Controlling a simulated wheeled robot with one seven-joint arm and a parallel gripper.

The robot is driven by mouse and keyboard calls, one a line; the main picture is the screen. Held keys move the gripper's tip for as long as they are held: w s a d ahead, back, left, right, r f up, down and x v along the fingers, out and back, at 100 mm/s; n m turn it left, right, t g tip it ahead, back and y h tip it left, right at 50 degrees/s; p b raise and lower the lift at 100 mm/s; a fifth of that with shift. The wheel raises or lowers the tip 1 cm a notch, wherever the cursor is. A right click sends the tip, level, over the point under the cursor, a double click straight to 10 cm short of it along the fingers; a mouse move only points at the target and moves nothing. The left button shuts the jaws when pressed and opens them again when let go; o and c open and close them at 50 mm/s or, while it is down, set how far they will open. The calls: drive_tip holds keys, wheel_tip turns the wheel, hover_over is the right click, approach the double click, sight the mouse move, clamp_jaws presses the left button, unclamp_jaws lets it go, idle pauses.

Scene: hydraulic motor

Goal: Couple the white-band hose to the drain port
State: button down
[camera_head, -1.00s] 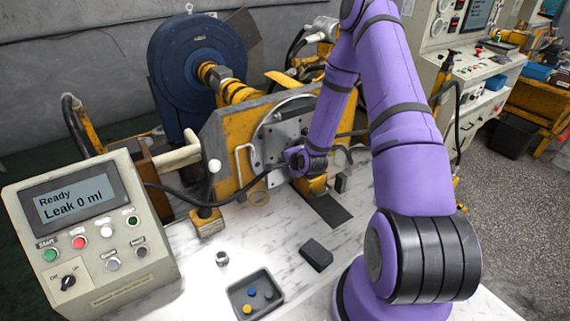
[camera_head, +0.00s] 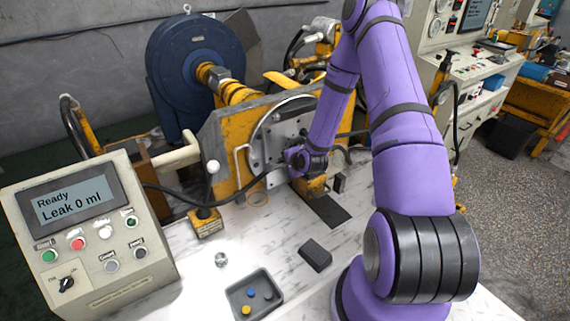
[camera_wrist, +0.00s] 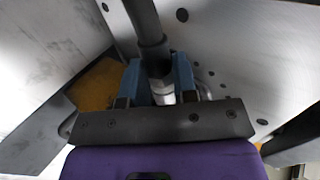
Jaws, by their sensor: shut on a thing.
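My gripper (camera_wrist: 160,82) shows in the wrist view with its blue fingers shut on the end of a black hose (camera_wrist: 145,22). A pale, metallic end piece (camera_wrist: 163,96) shows between the fingers. The hose lies close to the grey metal plate (camera_wrist: 235,55) with several dark holes. In the head view the black hose (camera_head: 205,200) runs from the left to my wrist, which is up against the front of the motor's plate (camera_head: 270,150). My fingers are hidden there. I cannot make out the drain port, or whether the hose end touches it.
A control box (camera_head: 95,235) at the left reads "Ready, Leak 0 ml". A tray (camera_head: 233,296) with small coloured caps, a small metal ring (camera_head: 221,260) and a dark block (camera_head: 315,254) are on the white bench. The yellow bracket (camera_head: 222,150) stands close to my wrist.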

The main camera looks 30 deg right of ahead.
drive_tip(key=shift+d, duration=0.3)
drive_tip(key=c, duration=0.8)
unclamp_jaws()
drive_tip(key=shift+c, duration=0.2)
drive_tip(key=v, duration=0.7)
drive_tip(key=shift+r, duration=0.1)
